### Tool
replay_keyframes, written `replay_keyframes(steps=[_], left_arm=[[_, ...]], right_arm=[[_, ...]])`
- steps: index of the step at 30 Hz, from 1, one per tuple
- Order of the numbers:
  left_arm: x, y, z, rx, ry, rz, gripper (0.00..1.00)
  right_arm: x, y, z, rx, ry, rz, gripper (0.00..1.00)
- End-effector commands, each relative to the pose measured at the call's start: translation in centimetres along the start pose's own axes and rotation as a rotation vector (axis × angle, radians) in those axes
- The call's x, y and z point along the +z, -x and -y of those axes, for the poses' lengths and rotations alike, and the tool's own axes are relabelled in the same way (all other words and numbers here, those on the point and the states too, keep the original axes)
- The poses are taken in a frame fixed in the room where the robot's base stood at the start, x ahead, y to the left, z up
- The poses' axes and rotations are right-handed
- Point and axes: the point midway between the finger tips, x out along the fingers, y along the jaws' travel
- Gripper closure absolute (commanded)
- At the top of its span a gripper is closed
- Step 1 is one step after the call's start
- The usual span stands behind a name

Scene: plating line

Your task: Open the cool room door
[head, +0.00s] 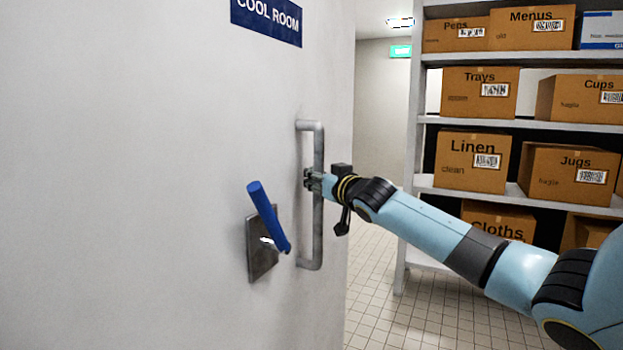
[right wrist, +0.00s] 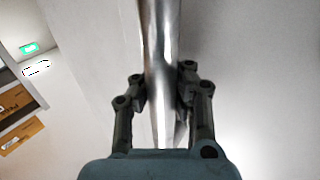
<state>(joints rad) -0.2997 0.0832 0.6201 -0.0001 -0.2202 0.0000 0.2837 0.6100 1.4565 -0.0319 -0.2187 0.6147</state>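The white cool room door (head: 150,180) fills the left of the head view, under a blue "COOL ROOM" sign (head: 266,18). A vertical metal pull handle (head: 318,235) is fixed on it near the right edge of the white surface. A blue lever (head: 268,217) on a metal plate (head: 262,262) sits left of the handle, its top leaning left. My right gripper (head: 309,179) is at the handle's middle. In the right wrist view its fingers (right wrist: 161,88) are closed in on both sides of the bar (right wrist: 157,45). I cannot tell whether the door is ajar. My left gripper is out of view.
A shelf rack (head: 412,150) with several labelled cardboard boxes, such as Linen (head: 473,162) and Jugs (head: 568,173), stands at the right behind my right arm. The tiled floor (head: 385,310) between door and rack is clear. A green exit sign (head: 400,51) hangs further back.

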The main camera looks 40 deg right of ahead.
Motion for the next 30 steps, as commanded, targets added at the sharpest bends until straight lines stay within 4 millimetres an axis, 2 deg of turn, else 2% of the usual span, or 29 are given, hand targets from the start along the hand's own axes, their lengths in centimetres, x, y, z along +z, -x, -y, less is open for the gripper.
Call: replay_keyframes(steps=[1,4,12,15,30], left_arm=[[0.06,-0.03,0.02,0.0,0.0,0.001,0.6],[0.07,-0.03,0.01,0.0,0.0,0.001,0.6],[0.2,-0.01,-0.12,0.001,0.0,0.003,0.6],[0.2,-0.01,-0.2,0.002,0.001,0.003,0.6],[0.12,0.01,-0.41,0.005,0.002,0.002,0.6]], right_arm=[[1.05,0.2,-0.47,0.01,0.004,0.022,1.0],[1.04,0.2,-0.47,0.01,0.004,0.022,0.97],[0.98,0.19,-0.45,0.01,0.005,0.021,0.62],[0.88,0.17,-0.41,0.009,0.005,0.019,0.52],[0.38,0.08,-0.19,0.004,0.002,0.009,0.52]])
